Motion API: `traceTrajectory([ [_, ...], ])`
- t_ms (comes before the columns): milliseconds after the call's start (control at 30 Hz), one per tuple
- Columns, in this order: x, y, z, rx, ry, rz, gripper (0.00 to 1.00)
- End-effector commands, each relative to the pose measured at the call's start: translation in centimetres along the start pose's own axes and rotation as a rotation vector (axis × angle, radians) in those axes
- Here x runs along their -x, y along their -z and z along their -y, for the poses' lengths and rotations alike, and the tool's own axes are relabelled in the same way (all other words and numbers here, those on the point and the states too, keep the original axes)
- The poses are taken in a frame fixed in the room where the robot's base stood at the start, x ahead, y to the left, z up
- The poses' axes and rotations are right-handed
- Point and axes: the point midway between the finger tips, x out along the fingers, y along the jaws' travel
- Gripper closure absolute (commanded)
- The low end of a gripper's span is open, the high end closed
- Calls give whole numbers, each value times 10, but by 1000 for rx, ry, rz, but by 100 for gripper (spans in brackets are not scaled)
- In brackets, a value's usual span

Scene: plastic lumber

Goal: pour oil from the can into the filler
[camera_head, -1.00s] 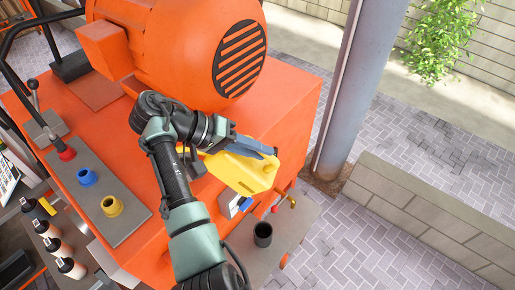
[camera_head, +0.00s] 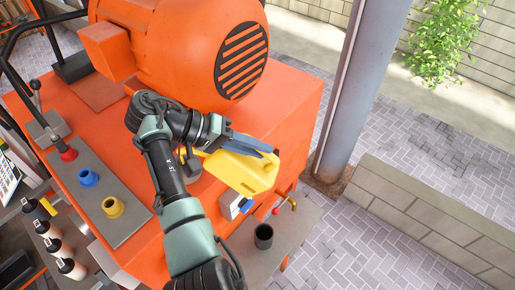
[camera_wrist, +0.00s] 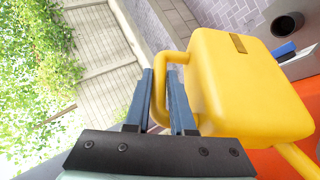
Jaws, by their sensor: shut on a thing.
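A yellow oil can (camera_head: 248,172) is held in the air above the orange machine's near right edge. It also fills the right of the wrist view (camera_wrist: 245,85). My gripper (camera_head: 262,146) is shut on the can's handle; in the wrist view its two blue-grey fingers (camera_wrist: 162,88) lie on both sides of the handle. The can's spout (camera_wrist: 296,160) points to the lower right there. A grey panel on the machine carries a red filler (camera_head: 69,154), a blue filler (camera_head: 88,177) and a yellow filler (camera_head: 113,207), left of my arm. No oil flow shows.
The orange motor housing (camera_head: 185,40) rises behind my gripper. A steel post (camera_head: 360,90) and a low block wall (camera_head: 430,220) stand to the right. A dark cup (camera_head: 263,236) sits on a grey shelf below the can. Several bottles (camera_head: 60,250) stand at lower left.

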Motion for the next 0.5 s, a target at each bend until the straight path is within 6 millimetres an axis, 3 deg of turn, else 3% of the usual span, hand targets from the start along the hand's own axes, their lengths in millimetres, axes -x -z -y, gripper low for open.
traceTrajectory([
  [500, 10, 5, -5, 13, -46, -4, 100],
])
